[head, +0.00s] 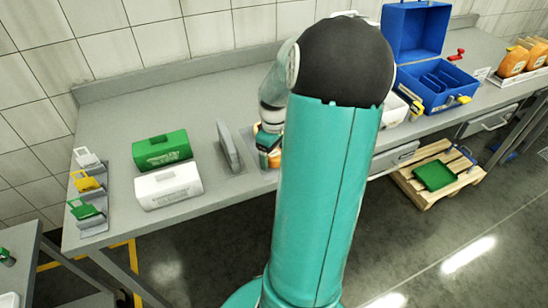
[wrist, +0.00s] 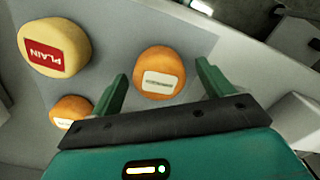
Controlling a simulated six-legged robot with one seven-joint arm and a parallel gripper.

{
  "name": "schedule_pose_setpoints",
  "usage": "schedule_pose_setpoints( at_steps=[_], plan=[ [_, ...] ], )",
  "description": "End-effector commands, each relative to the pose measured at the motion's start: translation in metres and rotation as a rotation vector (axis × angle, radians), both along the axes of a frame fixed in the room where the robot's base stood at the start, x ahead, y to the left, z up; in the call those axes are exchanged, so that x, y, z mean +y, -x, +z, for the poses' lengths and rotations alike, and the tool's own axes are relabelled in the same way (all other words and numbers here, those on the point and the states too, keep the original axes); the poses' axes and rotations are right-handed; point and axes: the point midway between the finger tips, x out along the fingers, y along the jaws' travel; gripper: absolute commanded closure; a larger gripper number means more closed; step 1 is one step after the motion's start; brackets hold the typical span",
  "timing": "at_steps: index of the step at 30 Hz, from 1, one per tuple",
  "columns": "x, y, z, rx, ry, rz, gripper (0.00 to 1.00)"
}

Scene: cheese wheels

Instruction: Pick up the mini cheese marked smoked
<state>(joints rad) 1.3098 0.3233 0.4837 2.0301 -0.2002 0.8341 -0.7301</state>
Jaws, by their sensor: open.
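In the wrist view an orange mini cheese (wrist: 160,66) with a white label lies ahead of and between the fingers of my gripper (wrist: 161,70); the label is too small to read. A second orange cheese (wrist: 68,106) with a white label is at lower left, partly hidden by my gripper. A larger pale yellow cheese (wrist: 45,28) has a red label reading PLAIN. My gripper is open, and I see no finger touching a cheese. In the head view my gripper (head: 268,153) is low over the bench, mostly hidden by my arm, with a bit of orange beside it.
A grey upright plate (head: 229,148), a green box (head: 162,150) and a white box (head: 168,186) stand left of my gripper on the grey bench (head: 115,115). Coloured tags on stands line the left end. An open blue case (head: 412,32) and orange wheels (head: 513,62) stand at right.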

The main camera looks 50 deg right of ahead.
Motion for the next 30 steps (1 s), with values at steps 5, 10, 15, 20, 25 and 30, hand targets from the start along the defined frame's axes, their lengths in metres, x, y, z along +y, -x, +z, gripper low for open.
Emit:
schedule_pose_setpoints(
  at_steps=[5,10,15,20,25,30],
  plan=[
    [0.0,0.0,0.0,0.0,0.001,0.0,0.2],
    [0.0,0.0,0.0,0.0,0.001,0.0,0.48],
    [0.0,0.0,0.0,0.0,0.001,0.0,0.71],
    [0.0,0.0,0.0,0.0,0.001,-0.001,0.71],
    [-0.001,0.0,0.005,-0.001,0.003,0.0,0.71],
    [-0.001,-0.001,0.023,-0.002,0.006,-0.002,0.71]
  ],
)
